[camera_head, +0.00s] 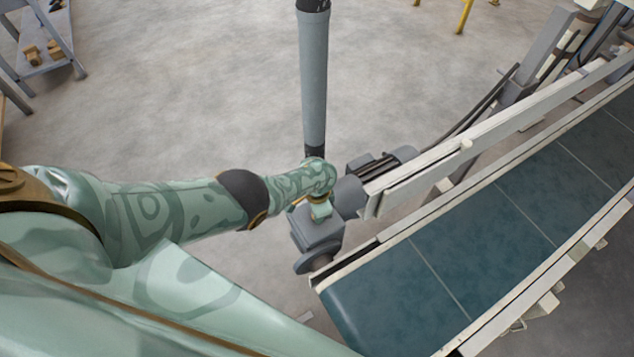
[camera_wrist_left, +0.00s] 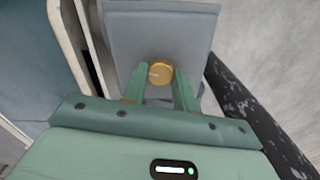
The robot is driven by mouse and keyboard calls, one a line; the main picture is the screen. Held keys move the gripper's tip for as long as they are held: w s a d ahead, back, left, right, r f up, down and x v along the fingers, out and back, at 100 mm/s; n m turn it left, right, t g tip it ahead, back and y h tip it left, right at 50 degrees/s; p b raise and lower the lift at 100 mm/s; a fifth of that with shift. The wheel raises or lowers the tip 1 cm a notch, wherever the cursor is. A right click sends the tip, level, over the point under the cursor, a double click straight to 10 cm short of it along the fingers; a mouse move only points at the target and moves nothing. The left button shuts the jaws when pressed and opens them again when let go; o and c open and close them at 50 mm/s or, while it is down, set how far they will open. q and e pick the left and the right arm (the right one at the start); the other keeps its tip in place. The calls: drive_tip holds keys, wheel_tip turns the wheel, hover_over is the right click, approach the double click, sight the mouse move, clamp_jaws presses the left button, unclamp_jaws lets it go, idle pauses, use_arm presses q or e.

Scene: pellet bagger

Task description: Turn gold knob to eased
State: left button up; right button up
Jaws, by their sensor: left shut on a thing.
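The gold knob (camera_wrist_left: 160,73) sits on the face of a grey box (camera_wrist_left: 185,28) in the left wrist view. A pale mark shows on the knob's left side. My left gripper (camera_wrist_left: 162,80) has its two green fingers on either side of the knob and is shut on it. In the head view the left gripper (camera_head: 320,208) reaches the grey box (camera_head: 318,230) at the near end of the conveyor, and the hand hides the knob there. No label for the eased setting is readable. My right gripper is not in view.
A conveyor with a dark blue belt (camera_head: 440,270) and pale side rails (camera_head: 480,140) runs to the upper right. A grey post (camera_head: 314,85) stands behind the box. A shelf (camera_head: 45,45) with small brown items is at far left. The floor between is clear.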

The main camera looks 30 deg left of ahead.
use_arm(q)
drive_tip(key=shift+n, duration=1.1)
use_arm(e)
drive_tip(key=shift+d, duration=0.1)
use_arm(q)
drive_tip(key=o, duration=1)
drive_tip(key=shift+c, duration=0.2)
wheel_tip(320, 180, up, 16)
drive_tip(key=p, duration=1.3)
drive_tip(key=shift+r, duration=0.15)
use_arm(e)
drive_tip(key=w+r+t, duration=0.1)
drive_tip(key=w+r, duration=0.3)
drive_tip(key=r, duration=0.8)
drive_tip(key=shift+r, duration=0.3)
